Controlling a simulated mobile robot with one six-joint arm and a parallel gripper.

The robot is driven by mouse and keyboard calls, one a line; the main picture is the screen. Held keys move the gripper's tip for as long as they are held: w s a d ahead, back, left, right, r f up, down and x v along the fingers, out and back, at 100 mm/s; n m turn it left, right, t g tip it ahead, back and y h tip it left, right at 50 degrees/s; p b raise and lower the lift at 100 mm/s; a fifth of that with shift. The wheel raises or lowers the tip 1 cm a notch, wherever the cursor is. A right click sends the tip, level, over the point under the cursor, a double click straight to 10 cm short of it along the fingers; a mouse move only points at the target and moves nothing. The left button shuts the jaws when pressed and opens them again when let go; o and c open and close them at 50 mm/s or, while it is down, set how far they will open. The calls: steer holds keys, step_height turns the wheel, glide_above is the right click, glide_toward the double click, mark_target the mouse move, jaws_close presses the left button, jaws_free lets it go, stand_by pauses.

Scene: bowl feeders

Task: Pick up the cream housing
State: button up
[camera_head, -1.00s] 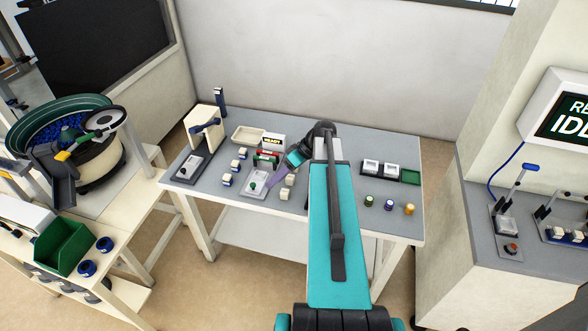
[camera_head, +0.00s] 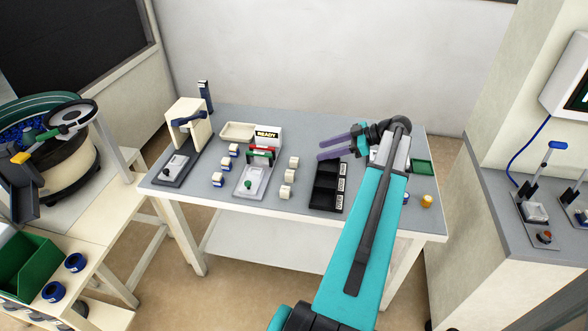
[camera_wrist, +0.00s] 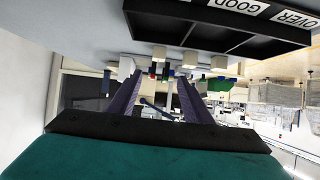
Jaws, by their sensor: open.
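Three cream housings stand in a column on the grey table, right of the fixture with the READY sign: a far one (camera_head: 294,162), a middle one (camera_head: 288,176) and a near one (camera_head: 285,191). Cream blocks also show beyond my fingers in the wrist view (camera_wrist: 190,58). My gripper (camera_head: 319,148), with purple fingers, is open and points left above the table, to the right of the far housing and apart from it. In the wrist view the space between the fingers (camera_wrist: 158,76) holds nothing that I can see gripped.
A black three-slot tray (camera_head: 325,186) with white labels lies just right of the housings. Several blue-and-cream parts (camera_head: 224,163) stand left of the READY fixture (camera_head: 250,181). A cream press stand (camera_head: 188,125) is at the left. A green tray (camera_head: 422,166) lies right of my arm.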

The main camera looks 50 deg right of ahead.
mark_target(295, 160)
steer(key=shift+s+d+f, duration=0.15)
steer(key=shift+d, duration=0.1)
steer(key=shift+p+x, duration=0.6)
steer(key=shift+x, duration=3.65)
steer(key=shift+a, duration=0.1)
steer(key=shift+p+x, duration=0.85)
steer(key=shift+x, duration=1.75)
steer(key=c, duration=1.1)
steer(key=shift+c, duration=0.2)
